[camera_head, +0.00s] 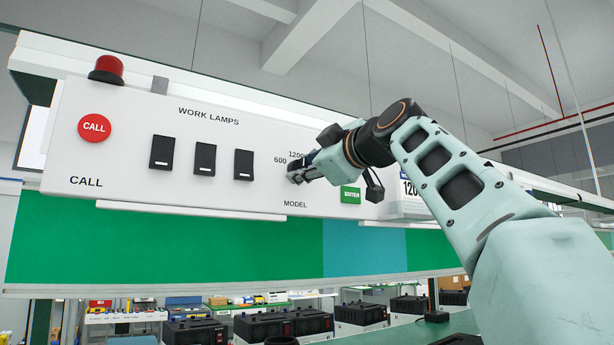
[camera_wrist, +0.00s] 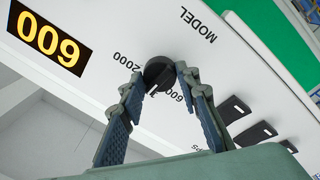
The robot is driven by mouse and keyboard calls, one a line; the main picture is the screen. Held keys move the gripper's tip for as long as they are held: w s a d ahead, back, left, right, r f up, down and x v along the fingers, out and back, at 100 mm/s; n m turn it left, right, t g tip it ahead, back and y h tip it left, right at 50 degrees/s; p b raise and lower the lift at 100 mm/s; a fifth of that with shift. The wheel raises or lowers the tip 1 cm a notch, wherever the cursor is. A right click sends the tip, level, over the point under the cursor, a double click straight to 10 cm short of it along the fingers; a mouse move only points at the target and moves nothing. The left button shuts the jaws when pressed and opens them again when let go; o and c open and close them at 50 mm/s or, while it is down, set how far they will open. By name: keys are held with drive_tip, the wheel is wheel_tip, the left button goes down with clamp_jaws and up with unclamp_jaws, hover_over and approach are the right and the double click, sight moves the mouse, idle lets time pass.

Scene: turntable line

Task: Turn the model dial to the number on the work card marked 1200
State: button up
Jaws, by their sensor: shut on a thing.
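The black model dial (camera_wrist: 158,72) sits on the white panel between my fingertips in the wrist view. My gripper (camera_wrist: 164,77) is shut on it, one finger on each side. A small pale mark shows on the dial's lower side. Printed numbers 600 and 2000 lie around it in that view; in the head view, 600 and 1200 show above the dial, partly covered by my gripper (camera_head: 296,175). The work card (camera_head: 409,187) with the number beginning 120 stands at the right, its rest hidden by my arm. An amber display (camera_wrist: 47,39), seen upside down, reads 600.
A green ENTER button (camera_head: 350,195) is right of the dial, close below my wrist. Three black lamp switches (camera_head: 204,159), a red CALL button (camera_head: 95,126) and a red beacon (camera_head: 107,68) are on the left of the panel. Black boxes (camera_head: 263,327) stand behind, below the panel.

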drive_tip(key=shift+f+n, duration=0.1)
drive_tip(key=shift+n, duration=0.4)
drive_tip(key=o, duration=1.2)
drive_tip(key=shift+c, duration=0.2)
drive_tip(key=shift+s+d, duration=0.1)
drive_tip(key=v, duration=0.7)
drive_tip(key=shift+d, duration=0.15)
